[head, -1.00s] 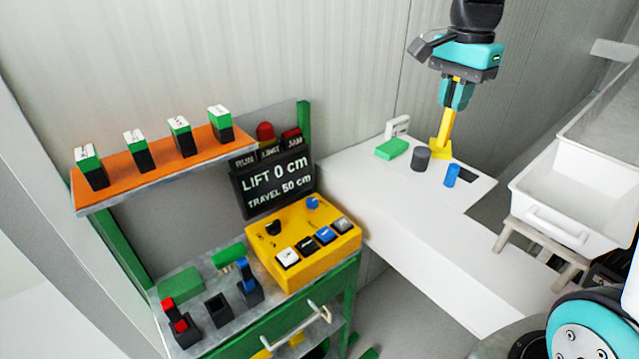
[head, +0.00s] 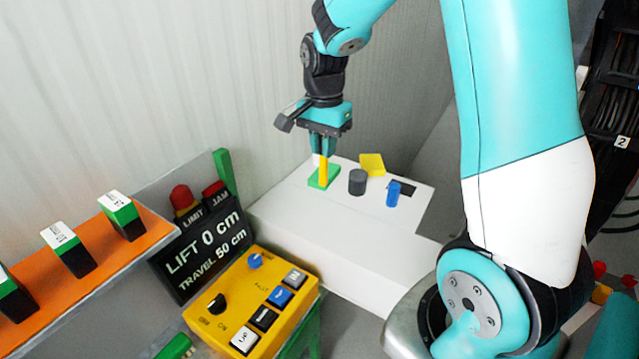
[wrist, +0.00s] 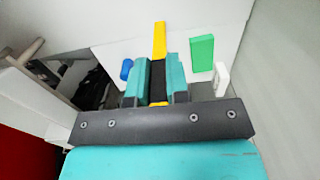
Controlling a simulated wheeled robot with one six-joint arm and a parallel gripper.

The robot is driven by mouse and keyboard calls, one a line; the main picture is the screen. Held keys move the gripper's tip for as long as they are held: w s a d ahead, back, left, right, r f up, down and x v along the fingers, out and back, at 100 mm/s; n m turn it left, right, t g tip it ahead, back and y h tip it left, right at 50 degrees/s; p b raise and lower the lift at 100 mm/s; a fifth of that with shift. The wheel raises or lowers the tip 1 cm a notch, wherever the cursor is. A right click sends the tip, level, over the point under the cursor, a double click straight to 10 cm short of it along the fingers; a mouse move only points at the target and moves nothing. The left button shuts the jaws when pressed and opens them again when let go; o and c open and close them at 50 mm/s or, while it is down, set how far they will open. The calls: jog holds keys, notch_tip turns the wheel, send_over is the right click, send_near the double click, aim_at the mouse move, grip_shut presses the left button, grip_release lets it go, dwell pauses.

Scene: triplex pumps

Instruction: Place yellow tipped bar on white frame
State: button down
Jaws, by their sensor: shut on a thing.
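My gripper (head: 323,152) is shut on the yellow tipped bar (head: 323,172) and points down over the white surface (head: 290,215). In the head view the bar's yellow lower end overlaps the green block (head: 318,182); I cannot tell whether they touch. In the wrist view the yellow end of the bar (wrist: 159,40) sticks out beyond the fingers, with a dark stretch between them. The green block (wrist: 202,54) and a small white piece (wrist: 221,78) stand to its right there. I cannot tell which white part is the white frame.
A dark grey cylinder (head: 357,182), a yellow block (head: 372,164) and a blue cylinder (head: 393,194) stand on the white surface. A dark opening (head: 408,188) lies beside the blue cylinder. A yellow control box (head: 255,300) and a lift display (head: 205,255) are at the front left.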

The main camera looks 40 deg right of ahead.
aim_at(323, 184)
notch_tip(323, 184, down, 11)
jog(key=shift+r+p, duration=0.1)
jog(key=shift+p, duration=1.05)
jog(key=c, duration=1.1)
grip_release()
jog(key=shift+c, duration=0.2)
jog(key=shift+o, duration=0.2)
jog(key=shift+r, duration=0.3)
notch_tip(323, 184, up, 12)
jog(key=f+b, duration=0.1)
jog(key=b, duration=0.3)
jog(key=s+a+r+n+y, duration=0.2)
jog(key=s+a+n, duration=0.8)
jog(key=s+a, duration=0.1)
jog(key=s+a+r+n+y, duration=0.2)
jog(key=s+a+r+n, duration=0.1)
jog(key=s+a+n, duration=0.7)
jog(key=shift+s+a+r+n, duration=0.35)
jog(key=shift+a+n, duration=0.25)
jog(key=shift+a, duration=0.25)
